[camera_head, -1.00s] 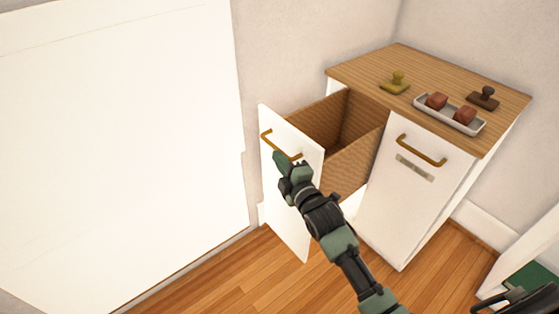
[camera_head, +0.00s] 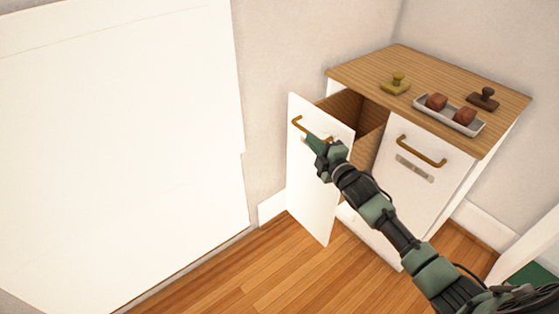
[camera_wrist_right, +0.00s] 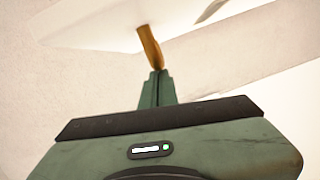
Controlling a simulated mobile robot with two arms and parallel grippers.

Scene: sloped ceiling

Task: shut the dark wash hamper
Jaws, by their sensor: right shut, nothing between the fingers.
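The left pull-out hamper (camera_head: 318,165) of the wooden-topped cabinet stands partly open. It has a white front, a brass bar handle (camera_head: 305,126) and a brown woven-looking bin (camera_head: 343,103) behind the front. My right gripper (camera_head: 312,143) is shut and empty, with its fingertips at the hamper front by the right end of the handle. In the right wrist view the closed fingers (camera_wrist_right: 157,84) point at the end of the brass handle (camera_wrist_right: 150,45); whether they touch it is unclear. My left gripper is not in view.
The right hamper (camera_head: 415,200) is shut, with a brass handle and a small label plate. Wooden floor (camera_head: 255,270) is clear in front.

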